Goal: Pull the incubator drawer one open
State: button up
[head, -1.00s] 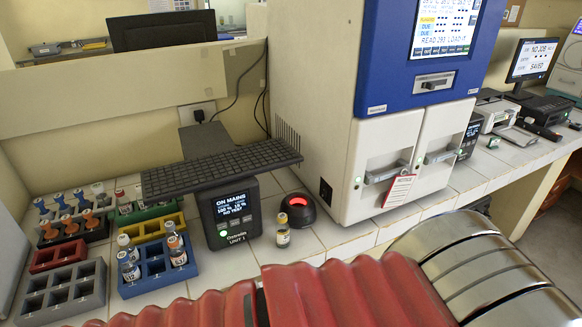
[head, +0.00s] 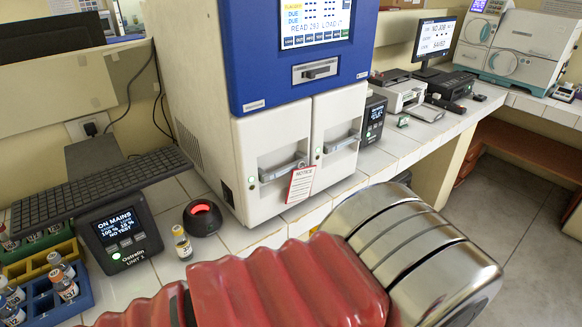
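The incubator (head: 190,75) is a tall white cabinet with a blue front panel and a lit screen (head: 303,24). Two white drawer fronts sit side by side below the panel, the left one (head: 270,140) and the right one (head: 338,115). Both look shut, each with a recessed grey bar handle, left (head: 283,168) and right (head: 342,141). A notice tag (head: 300,185) hangs at the left handle. I cannot read which drawer is number one. My arm's red sleeve and metal links cross the foreground; my gripper's fingers are not in view.
A small vial (head: 182,243) and a black puck with a red light (head: 203,217) stand before the incubator. A display unit (head: 120,232), keyboard (head: 100,188) and blue vial rack (head: 50,300) are at left. A white device (head: 398,95) and monitor (head: 434,38) stand right.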

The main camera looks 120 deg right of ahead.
aim_at(269, 143)
jog(key=z, duration=4.95)
